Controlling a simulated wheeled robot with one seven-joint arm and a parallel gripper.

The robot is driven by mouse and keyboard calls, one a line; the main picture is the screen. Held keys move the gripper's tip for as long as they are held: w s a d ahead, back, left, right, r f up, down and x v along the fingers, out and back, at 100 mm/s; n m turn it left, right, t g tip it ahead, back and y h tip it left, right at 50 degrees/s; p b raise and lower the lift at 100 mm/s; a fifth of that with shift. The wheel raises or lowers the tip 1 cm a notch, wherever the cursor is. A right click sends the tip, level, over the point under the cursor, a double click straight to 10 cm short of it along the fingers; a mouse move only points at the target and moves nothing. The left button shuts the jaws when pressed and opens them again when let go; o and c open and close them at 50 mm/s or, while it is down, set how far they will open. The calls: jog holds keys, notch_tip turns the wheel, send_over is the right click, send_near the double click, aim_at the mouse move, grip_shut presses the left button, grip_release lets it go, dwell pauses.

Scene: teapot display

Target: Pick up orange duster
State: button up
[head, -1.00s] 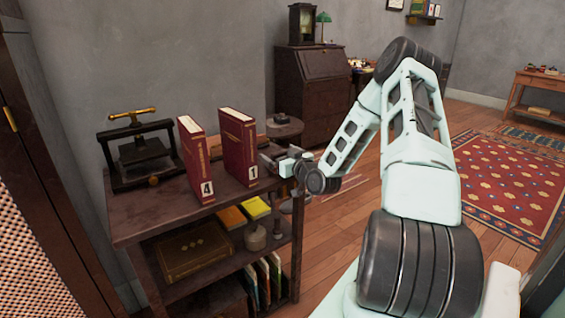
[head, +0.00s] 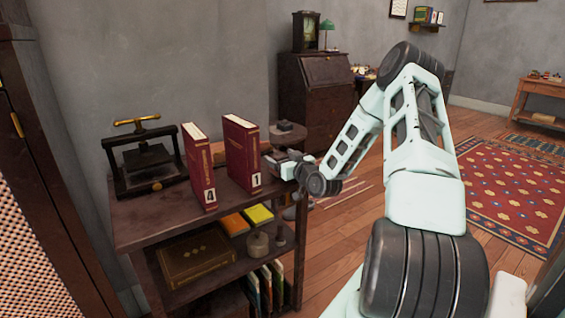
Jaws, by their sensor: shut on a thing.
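A flat orange thing (head: 235,224), which may be the orange duster, lies on the middle shelf beside a flat yellow one (head: 259,214). My gripper (head: 271,161) is higher up, at the right end of the shelf unit's top, close to the right side of the red book marked 1 (head: 241,153). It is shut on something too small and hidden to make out. I cannot tell whether its fingers touch the book. The orange thing is well below and left of my gripper.
The red book marked 4 (head: 199,166) and a black press (head: 147,160) stand on the shelf top (head: 150,218). A brown box (head: 196,255) and small weights (head: 257,243) share the middle shelf. Open floor (head: 350,220) lies right of the unit.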

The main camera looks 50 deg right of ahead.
notch_tip(320, 180, up, 9)
jog(key=p, duration=0.1)
dwell(0.3)
jog(key=o, duration=0.4)
jog(key=shift+c, duration=1.4)
